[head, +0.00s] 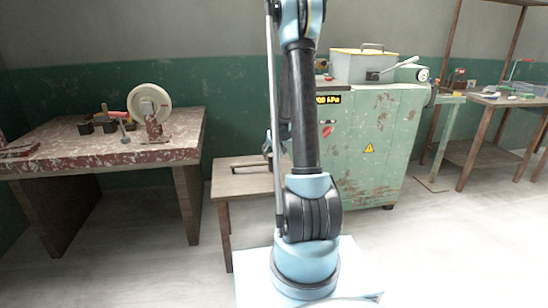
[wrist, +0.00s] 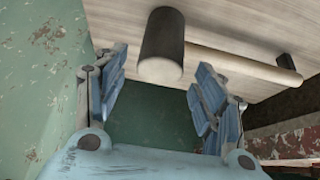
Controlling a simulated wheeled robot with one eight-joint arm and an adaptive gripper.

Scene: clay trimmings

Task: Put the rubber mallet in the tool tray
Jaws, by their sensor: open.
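In the wrist view, the rubber mallet lies on a pale wooden surface (wrist: 250,30). Its dark cylindrical head (wrist: 162,45) has a paler end face, and its light wooden handle (wrist: 245,65) runs to the right. My gripper (wrist: 163,60) is open, with one blue finger on each side of the mallet head in the picture. I cannot tell whether either finger touches it. I cannot identify the tool tray for certain in either view.
A worn red-topped bench (head: 75,158) at left carries a pale disc (head: 150,101) and small dark containers. A green cabinet (head: 375,145) with a metal box (head: 362,66) stands behind my arm. A cluttered bench (head: 500,100) is at right. Open floor lies in front.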

